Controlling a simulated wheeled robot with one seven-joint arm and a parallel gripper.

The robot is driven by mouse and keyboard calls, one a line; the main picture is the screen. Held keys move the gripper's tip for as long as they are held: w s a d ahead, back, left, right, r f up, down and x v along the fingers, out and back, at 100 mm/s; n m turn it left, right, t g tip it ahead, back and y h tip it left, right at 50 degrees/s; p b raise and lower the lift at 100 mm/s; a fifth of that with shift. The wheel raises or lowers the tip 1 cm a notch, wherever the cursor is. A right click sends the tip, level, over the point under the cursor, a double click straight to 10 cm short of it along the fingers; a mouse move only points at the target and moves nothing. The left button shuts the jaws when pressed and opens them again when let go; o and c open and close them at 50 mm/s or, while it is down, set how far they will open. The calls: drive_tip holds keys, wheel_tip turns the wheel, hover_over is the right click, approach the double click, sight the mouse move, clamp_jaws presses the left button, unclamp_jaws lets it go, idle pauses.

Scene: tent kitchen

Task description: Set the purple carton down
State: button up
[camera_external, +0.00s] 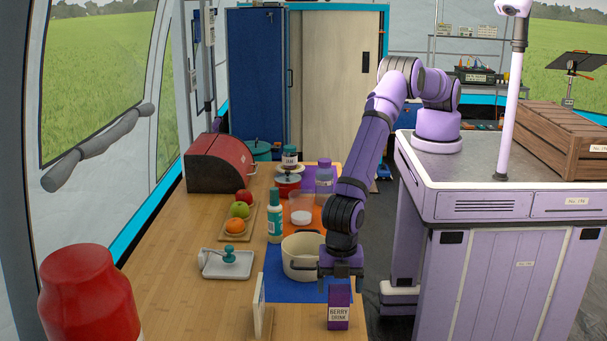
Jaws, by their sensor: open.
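The purple carton (339,308), labelled "BERRY DRINK", stands upright near the front right edge of the wooden table (180,285). My gripper (341,278) is right above the carton, pointing down, with its jaws open. The carton's top lies close under or between the fingers; I cannot tell whether they touch it. The fingertips are small and dark here, and the carton's back side is hidden.
A cream pot (299,262) on a blue mat (290,291) stands just behind and left of the carton. A thin upright board (260,305) is to its left. A teal-labelled bottle (274,222) and fruit tray (228,235) stand farther back.

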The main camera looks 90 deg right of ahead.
wheel_tip(320, 180, up, 8)
drive_tip(key=shift+f, duration=0.1)
